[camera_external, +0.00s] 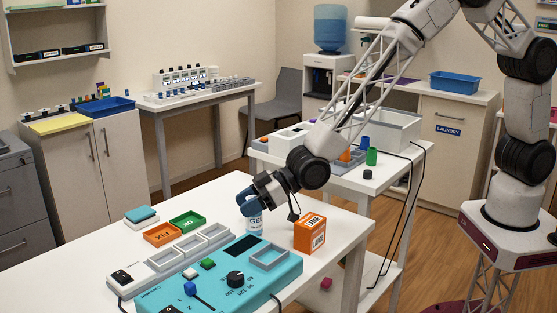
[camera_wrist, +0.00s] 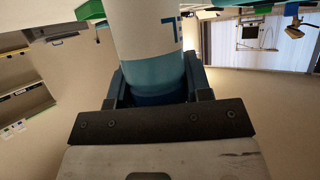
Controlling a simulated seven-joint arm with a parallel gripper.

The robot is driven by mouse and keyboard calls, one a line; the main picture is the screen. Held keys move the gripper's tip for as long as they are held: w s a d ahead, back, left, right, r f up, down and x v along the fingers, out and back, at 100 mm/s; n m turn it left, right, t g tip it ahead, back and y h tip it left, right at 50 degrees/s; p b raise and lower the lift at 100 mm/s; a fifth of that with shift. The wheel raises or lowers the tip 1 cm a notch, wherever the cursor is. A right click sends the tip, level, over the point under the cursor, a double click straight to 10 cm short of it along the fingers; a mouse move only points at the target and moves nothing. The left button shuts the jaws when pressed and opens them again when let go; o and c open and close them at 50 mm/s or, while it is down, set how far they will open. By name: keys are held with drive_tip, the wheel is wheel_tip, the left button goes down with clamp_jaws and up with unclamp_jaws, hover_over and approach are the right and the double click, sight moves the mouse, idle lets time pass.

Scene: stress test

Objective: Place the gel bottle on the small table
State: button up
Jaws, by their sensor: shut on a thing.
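The gel bottle (camera_external: 255,224) is white and blue with GEL lettering. It stands about upright over the near white table (camera_external: 215,193); I cannot tell whether its base touches the top. My gripper (camera_external: 250,204) is shut around its upper part, coming from the right. In the wrist view the bottle (camera_wrist: 147,40) sits between the fingers of my gripper (camera_wrist: 155,78), its blue band by the jaws and part of its lettering showing at the right edge. A second white table (camera_external: 405,160) stands behind; I cannot tell which table is the small one.
An orange box (camera_external: 309,234) stands close right of the bottle. A turquoise control panel (camera_external: 225,278) fills the front of the near table. Orange (camera_external: 162,235) and green (camera_external: 187,222) trays lie left. Green (camera_external: 371,156) and blue cylinders and grey trays stand on the table behind.

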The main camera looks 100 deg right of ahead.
drive_tip(key=shift+f, duration=0.3)
drive_tip(key=shift+f, duration=0.1)
drive_tip(key=o, duration=1)
drive_tip(key=shift+s+r, duration=0.25)
drive_tip(key=shift+v, duration=5.75)
drive_tip(key=shift+d, duration=0.1)
